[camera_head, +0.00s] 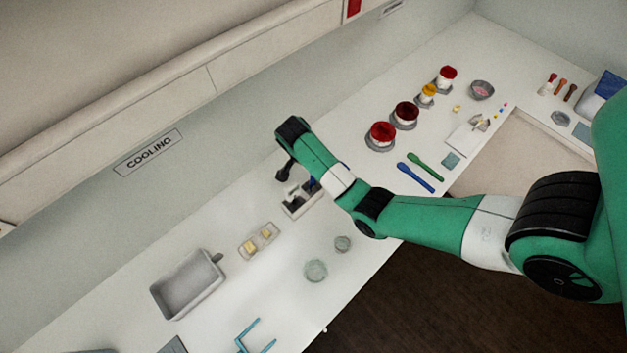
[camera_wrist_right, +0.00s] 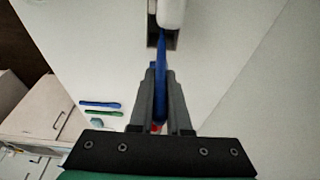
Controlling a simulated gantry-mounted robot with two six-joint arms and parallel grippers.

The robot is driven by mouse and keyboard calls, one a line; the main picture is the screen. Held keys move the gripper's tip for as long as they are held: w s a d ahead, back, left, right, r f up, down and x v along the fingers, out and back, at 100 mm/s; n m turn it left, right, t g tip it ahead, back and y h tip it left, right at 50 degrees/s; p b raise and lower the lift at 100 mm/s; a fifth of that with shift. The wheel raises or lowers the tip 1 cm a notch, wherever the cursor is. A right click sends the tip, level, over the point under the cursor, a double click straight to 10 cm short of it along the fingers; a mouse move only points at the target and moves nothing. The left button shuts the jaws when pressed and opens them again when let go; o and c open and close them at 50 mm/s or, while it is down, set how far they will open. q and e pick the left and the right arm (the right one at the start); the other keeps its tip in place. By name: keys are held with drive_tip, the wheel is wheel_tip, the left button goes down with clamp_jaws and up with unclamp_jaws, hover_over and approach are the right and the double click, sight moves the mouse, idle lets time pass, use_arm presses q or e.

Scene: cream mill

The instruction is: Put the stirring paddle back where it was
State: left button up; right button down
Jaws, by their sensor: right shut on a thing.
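In the right wrist view, my right gripper (camera_wrist_right: 161,98) is shut on a slim blue object, which I take to be the stirring paddle (camera_wrist_right: 162,72). The paddle stands lengthwise between the fingers, and its far end reaches a small dark-and-white stand (camera_wrist_right: 154,40). I cannot tell whether it sits in the stand or only in front of it. In the head view my right arm reaches over the counter to the stand (camera_head: 297,205). A bit of blue shows beside it, and the forearm hides most of the grip. My left gripper is not in view.
A blue spatula (camera_head: 415,178) and a green spatula (camera_head: 427,166) lie right of the arm. Red-filled jars (camera_head: 381,134) stand behind them. A small tray with yellow pieces (camera_head: 247,247), a grey basin (camera_head: 187,288) and glass dishes (camera_head: 316,270) are to the left.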

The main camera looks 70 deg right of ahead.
drive_tip(key=shift+f, duration=0.6)
drive_tip(key=shift+f+b, duration=0.35)
drive_tip(key=shift+f, duration=1.6)
drive_tip(key=c, duration=0.9)
unclamp_jaws()
drive_tip(key=shift+r, duration=0.1)
